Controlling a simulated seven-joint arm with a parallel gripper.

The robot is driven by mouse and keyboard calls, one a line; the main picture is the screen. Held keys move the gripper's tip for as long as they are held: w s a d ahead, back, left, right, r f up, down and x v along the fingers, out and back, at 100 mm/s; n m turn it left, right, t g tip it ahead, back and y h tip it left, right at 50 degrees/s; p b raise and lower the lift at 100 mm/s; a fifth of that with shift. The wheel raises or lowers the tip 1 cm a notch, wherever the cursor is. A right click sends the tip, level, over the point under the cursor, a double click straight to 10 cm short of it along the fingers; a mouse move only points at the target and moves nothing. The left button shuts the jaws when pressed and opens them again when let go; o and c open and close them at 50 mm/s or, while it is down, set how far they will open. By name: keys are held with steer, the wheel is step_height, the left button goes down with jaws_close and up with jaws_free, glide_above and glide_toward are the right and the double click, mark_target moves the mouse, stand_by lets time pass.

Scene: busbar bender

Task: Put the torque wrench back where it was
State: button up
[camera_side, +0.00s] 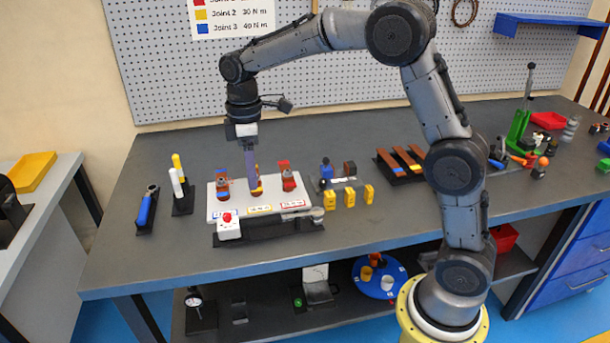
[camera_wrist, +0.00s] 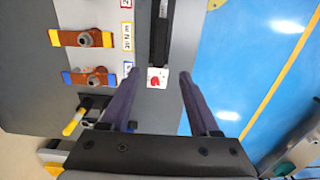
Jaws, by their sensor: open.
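A blue-handled tool (camera_side: 146,208) with a grey end, which looks like the torque wrench, lies on a black holder at the left of the bench in the side view. I do not make it out in the wrist view. My gripper (camera_side: 253,187) points down over the white board (camera_side: 212,206), by its middle joint. In the wrist view my gripper (camera_wrist: 158,74) has its fingers apart with nothing held between them. The board carries three bolted joints, including a red one (camera_side: 288,180) and a yellow one (camera_wrist: 82,38).
A white block with a red top (camera_side: 228,226) stands at the board's front left, beside a dark bar (camera_wrist: 160,30). Yellow blocks (camera_side: 350,197) and copper-coloured bars (camera_side: 400,160) lie to the right.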

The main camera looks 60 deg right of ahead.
steer(key=s+r+m+t, duration=0.2)
steer(key=s+r+m, duration=0.15)
steer(key=s, duration=0.65)
steer(key=s+r+m+t, duration=0.25)
steer(key=s+r, duration=0.25)
steer(key=s, duration=0.4)
steer(key=s+f+m+t, duration=0.1)
steer(key=s+f+m, duration=0.2)
steer(key=s, duration=0.6)
steer(key=shift+f, duration=0.25)
stand_by(0.4)
